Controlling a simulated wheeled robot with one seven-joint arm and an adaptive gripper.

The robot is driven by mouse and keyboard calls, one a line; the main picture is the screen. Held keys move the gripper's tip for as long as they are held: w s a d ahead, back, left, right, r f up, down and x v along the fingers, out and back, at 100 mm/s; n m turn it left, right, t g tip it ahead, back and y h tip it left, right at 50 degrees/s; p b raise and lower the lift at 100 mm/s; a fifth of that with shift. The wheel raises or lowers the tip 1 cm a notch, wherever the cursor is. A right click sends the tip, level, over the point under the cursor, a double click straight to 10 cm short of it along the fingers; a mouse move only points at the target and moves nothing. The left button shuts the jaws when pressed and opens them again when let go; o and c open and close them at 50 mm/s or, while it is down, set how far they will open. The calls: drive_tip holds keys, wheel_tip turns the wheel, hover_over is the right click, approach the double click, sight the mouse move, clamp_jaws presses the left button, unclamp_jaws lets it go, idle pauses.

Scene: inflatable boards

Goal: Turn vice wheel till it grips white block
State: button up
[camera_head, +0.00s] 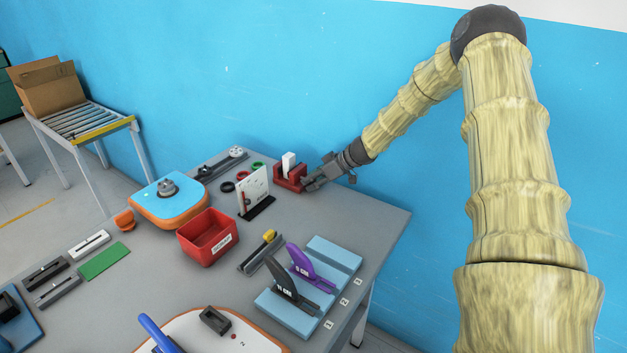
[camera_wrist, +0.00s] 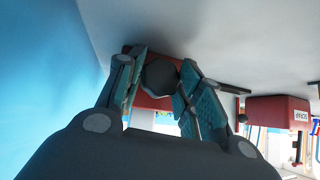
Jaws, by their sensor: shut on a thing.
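The red vice (camera_head: 290,182) stands near the back edge of the grey table, by the blue wall. The white block (camera_head: 288,162) stands upright in the vice, between its jaws; whether the jaws touch it I cannot tell. My gripper (camera_head: 308,184) reaches in from the right at the vice's right end. In the wrist view my gripper (camera_wrist: 158,88) is shut on the dark vice wheel (camera_wrist: 160,75), with a teal-padded finger on each side. The red vice body (camera_wrist: 150,102) shows behind the wheel, partly hidden by the fingers.
A white upright panel (camera_head: 253,190) on a dark base stands left of the vice. A red bin (camera_head: 207,237), an orange-and-blue board (camera_head: 167,200) and blue boards with purple and black handles (camera_head: 305,265) lie nearer. The table's right rear corner is clear.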

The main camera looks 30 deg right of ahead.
drive_tip(key=shift+d+m+y, duration=0.15)
drive_tip(key=shift+m+y, duration=0.15)
drive_tip(key=shift+y, duration=0.2)
drive_tip(key=o, duration=1)
drive_tip(key=shift+o, duration=0.2)
drive_tip(key=v, duration=1.2)
drive_tip(key=shift+w+d, duration=0.15)
drive_tip(key=shift+d, duration=0.05)
